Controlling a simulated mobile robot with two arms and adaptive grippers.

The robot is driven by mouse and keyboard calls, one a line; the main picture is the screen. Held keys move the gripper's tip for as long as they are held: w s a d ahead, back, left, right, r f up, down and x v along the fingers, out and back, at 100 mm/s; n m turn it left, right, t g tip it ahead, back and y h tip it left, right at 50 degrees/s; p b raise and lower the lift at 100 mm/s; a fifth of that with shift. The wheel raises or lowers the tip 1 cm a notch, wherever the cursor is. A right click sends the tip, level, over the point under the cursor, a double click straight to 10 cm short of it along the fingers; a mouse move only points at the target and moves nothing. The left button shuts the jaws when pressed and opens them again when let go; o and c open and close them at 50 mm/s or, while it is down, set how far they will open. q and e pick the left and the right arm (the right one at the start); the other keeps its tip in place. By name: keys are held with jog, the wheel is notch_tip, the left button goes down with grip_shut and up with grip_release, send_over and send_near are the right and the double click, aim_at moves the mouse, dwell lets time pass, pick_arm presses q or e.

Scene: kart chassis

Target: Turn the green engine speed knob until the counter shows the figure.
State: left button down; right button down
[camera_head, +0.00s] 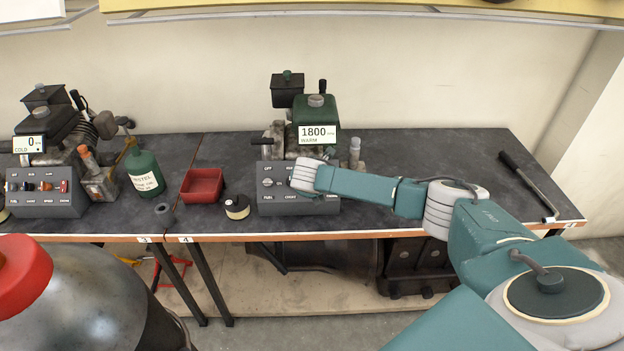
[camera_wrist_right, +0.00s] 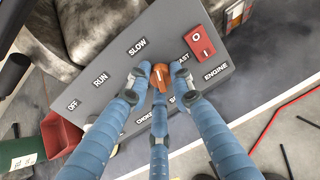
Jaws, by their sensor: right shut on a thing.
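The green engine (camera_head: 316,110) stands on the bench behind its grey control box (camera_head: 298,209). Its counter (camera_head: 318,134) reads 1800 and WARM. In the right wrist view an orange knob (camera_wrist_right: 159,76) with a pale pointer line sits on the grey panel between the SLOW and FAST labels. My right gripper (camera_wrist_right: 155,82) has its blue fingers closed around this knob. In the head view my right arm covers the right part of the box, hiding the knob and fingers. My left gripper is in neither view.
A red switch (camera_wrist_right: 199,42) marked O and I sits beside the knob. A red tray (camera_head: 202,186), a small round can (camera_head: 237,207) and a green bottle (camera_head: 145,171) stand left of the box. Another engine's counter (camera_head: 30,143) reads 0, COLD. A black-handled bar (camera_head: 528,184) lies at right.

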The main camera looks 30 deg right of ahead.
jog(key=m+p, duration=0.1)
jog(key=m, duration=0.1)
jog(key=shift+w+d+r+m+p, duration=0.1)
jog(key=shift+d+r+m+p, duration=0.05)
jog(key=shift+r+m+p, duration=0.2)
jog(key=m+p, duration=0.1)
jog(key=m, duration=0.1)
jog(key=shift+m, duration=0.35)
jog(key=m+p, duration=0.1)
jog(key=m, duration=0.2)
jog(key=shift+f, duration=0.1)
jog(key=shift+d+m+p, duration=0.15)
jog(key=shift+m+p, duration=0.4)
jog(key=shift+m, duration=0.65)
jog(key=c, duration=1.5)
grip_release()
jog(key=shift+c, duration=0.2)
jog(key=shift+f+y, duration=0.1)
jog(key=shift+y, duration=0.2)
